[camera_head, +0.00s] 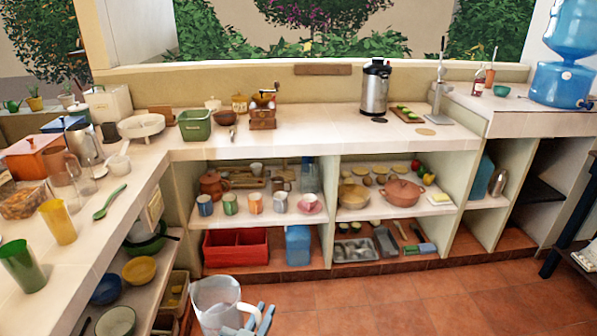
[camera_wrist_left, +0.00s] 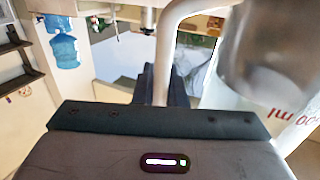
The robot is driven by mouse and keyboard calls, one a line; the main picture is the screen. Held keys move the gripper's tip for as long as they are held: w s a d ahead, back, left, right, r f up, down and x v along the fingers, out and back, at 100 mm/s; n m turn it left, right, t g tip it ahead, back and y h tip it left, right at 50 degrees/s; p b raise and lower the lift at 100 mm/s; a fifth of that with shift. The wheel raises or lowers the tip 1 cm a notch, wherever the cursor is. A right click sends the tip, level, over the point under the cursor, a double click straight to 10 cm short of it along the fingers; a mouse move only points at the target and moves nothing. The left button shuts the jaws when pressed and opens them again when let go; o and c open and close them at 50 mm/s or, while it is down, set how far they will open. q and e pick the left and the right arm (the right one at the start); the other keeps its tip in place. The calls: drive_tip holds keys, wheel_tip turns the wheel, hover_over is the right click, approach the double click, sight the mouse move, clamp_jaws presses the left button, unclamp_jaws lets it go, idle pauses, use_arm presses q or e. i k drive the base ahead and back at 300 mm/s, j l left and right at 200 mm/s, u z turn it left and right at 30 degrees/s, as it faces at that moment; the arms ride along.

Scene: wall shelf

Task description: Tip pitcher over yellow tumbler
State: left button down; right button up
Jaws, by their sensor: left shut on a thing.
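A clear pitcher (camera_head: 212,300) with a pale rim is at the bottom of the head view, in front of the shelves and apart from the counter. It looks roughly upright. My left gripper (camera_head: 256,318) is shut on its handle at the right side. In the left wrist view the pale handle (camera_wrist_left: 168,50) runs between the jaws of my left gripper (camera_wrist_left: 164,85), and the blurred pitcher body (camera_wrist_left: 268,50) fills the upper right. The yellow tumbler (camera_head: 57,222) stands upright on the left counter, well up and left of the pitcher. My right gripper is out of view.
A green tumbler (camera_head: 21,265) stands nearer on the left counter (camera_head: 95,255). A green spoon (camera_head: 109,202), clear glasses (camera_head: 78,170) and a basket (camera_head: 22,200) are near the yellow tumbler. Shelves under the counter hold bowls and mugs. The tiled floor (camera_head: 420,305) at right is clear.

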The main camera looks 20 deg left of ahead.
sight(55, 214)
drive_tip(key=i+u, duration=0.15)
drive_tip(key=u, duration=0.25)
drive_tip(key=i+l+u, duration=0.1)
drive_tip(key=u, duration=0.25)
drive_tip(key=i+l+u, duration=0.1)
drive_tip(key=u, duration=0.3)
drive_tip(key=i+l+u, duration=0.15)
drive_tip(key=l+u, duration=0.25)
drive_tip(key=i+l+u, duration=0.15)
drive_tip(key=u, duration=0.2)
drive_tip(key=i+l+u, duration=0.1)
drive_tip(key=l+u, duration=0.3)
